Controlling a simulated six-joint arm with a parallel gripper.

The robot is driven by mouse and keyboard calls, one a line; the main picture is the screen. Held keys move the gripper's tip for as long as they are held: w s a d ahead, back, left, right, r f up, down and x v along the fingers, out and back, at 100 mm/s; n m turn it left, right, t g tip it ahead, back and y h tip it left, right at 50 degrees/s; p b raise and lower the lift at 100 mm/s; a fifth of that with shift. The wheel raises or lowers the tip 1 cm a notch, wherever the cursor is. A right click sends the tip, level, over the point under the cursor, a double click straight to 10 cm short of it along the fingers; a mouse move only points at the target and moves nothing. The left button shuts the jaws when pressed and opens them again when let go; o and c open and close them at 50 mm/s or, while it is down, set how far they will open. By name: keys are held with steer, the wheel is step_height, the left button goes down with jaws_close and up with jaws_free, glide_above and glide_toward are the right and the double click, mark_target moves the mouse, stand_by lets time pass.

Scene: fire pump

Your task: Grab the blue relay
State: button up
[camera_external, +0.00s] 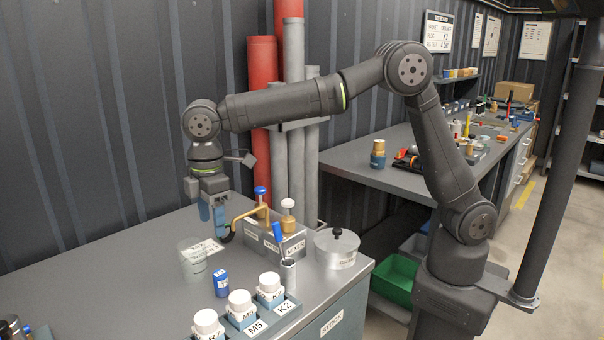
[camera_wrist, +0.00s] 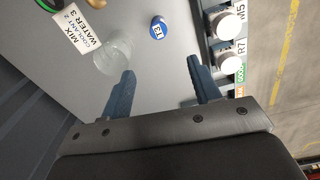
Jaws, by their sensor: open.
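The blue relay (camera_external: 221,283) is a small upright blue piece with a white marking, standing on the grey bench. In the wrist view its round blue top (camera_wrist: 159,28) with a white label shows beyond the fingertips, roughly between their lines. My gripper (camera_external: 212,216) is above the bench, behind the relay in the external view, pointing down. In the wrist view its two blue fingers (camera_wrist: 162,75) are apart with nothing between them. The relay is clear of the fingers.
A clear beaker (camera_external: 192,259) stands beside the relay, near the left finger in the wrist view. White-capped bottles (camera_external: 240,306) stand in a labelled rack at the front. A dispenser block with taps (camera_external: 275,236) and a round lidded pot (camera_external: 337,248) stand to the right.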

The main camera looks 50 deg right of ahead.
mark_target(219, 273)
steer(key=f, duration=1.3)
steer(key=shift+w+a, duration=0.1)
steer(key=shift+w, duration=0.2)
steer(key=shift+s+d+f, duration=0.1)
steer(key=shift+d+f, duration=0.05)
steer(key=shift+f, duration=1.2)
steer(key=shift+d+f, duration=0.1)
steer(key=shift+f, duration=1.2)
steer(key=c, duration=1.1)
